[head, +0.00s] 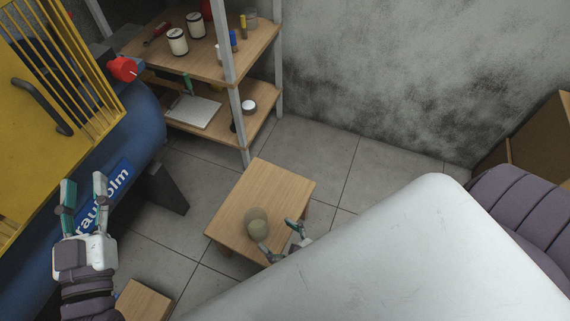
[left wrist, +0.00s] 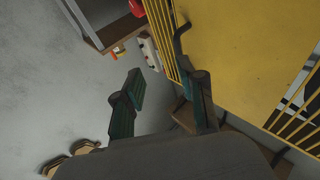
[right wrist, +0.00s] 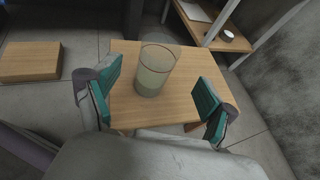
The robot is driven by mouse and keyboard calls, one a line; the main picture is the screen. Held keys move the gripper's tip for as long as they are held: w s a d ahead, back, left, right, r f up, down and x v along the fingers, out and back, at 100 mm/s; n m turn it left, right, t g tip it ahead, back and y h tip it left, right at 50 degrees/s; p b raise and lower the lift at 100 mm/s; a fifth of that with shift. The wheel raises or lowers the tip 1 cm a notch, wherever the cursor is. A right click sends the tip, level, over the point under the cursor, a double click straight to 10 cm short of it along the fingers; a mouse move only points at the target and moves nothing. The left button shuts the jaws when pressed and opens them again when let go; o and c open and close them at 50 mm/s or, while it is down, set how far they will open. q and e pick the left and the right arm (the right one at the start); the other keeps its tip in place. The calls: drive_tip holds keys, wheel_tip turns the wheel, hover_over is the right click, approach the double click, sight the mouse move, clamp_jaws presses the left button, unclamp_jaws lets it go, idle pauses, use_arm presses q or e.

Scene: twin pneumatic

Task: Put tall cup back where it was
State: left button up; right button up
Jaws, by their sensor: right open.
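The tall cup (head: 256,223) is a see-through, pale greenish glass standing upright on a small wooden table (head: 265,185). In the right wrist view the cup (right wrist: 155,70) stands ahead of my right gripper, between the lines of its two fingers and apart from both. My right gripper (head: 279,238) is open and empty at the table's near edge, partly hidden by my white body part. My left gripper (head: 84,190) is raised at the left in front of the blue tank, open with nothing between its fingers; the left wrist view shows its fingers (left wrist: 163,105) apart.
A wooden shelf unit (head: 205,60) with cans, small bottles and a white sheet stands at the back. A blue tank (head: 130,140) and yellow guard (head: 45,110) fill the left. A second low wooden top (head: 143,302) is at bottom left. Grey tiled floor (head: 330,150) is clear behind the table.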

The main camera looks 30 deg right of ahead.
use_arm(q)
drive_tip(key=shift+w+a+f+g, duration=0.1)
drive_tip(key=shift+a+f+g, duration=0.05)
drive_tip(key=shift+f+g, duration=0.7)
use_arm(e)
drive_tip(key=w+r+n+t, duration=0.2)
drive_tip(key=w+r+n, duration=0.3)
drive_tip(key=r+n, duration=1)
drive_tip(key=w+r+n+t+y, duration=0.1)
drive_tip(key=w+r+n+t, duration=0.2)
drive_tip(key=r+n, duration=1.2)
drive_tip(key=w+n, duration=0.2)
drive_tip(key=n, duration=0.3)
drive_tip(key=shift+w+n, duration=0.2)
drive_tip(key=shift+n, duration=0.1)
use_arm(q)
drive_tip(key=shift+f, duration=0.1)
